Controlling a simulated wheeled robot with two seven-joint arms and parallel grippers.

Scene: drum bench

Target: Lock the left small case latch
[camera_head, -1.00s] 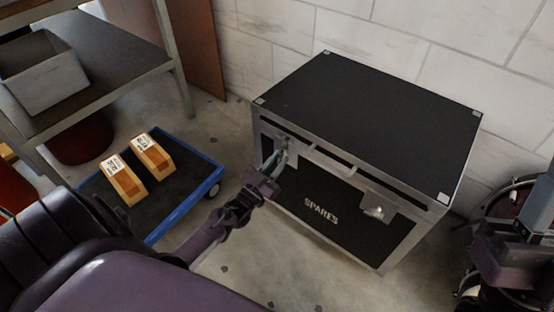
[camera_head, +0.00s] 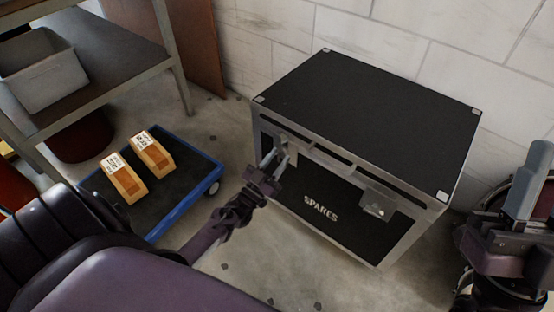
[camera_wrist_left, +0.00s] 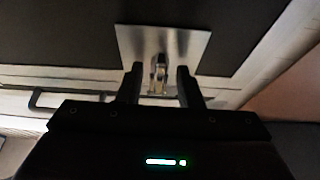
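The black case marked SPARES (camera_head: 372,102) stands on the floor with its lid closed. Its left latch is mostly hidden behind my left gripper (camera_head: 276,160) in the head view. In the left wrist view the latch's metal plate (camera_wrist_left: 190,45) and its small shiny catch (camera_wrist_left: 158,75) show. My left gripper (camera_wrist_left: 160,84) is open, with one finger on each side of the catch and gaps visible; contact is not clear. The right latch (camera_head: 375,209) is in plain view. My right gripper (camera_head: 523,185) is at the right edge, away from the case; its finger gap is unclear.
A blue-edged trolley (camera_head: 186,206) with two orange-brown boxes stands left of the case. A shelf (camera_head: 112,68) with a grey bin (camera_head: 45,75) is at upper left. A pale block wall is behind the case. Some floor in front of the case is free.

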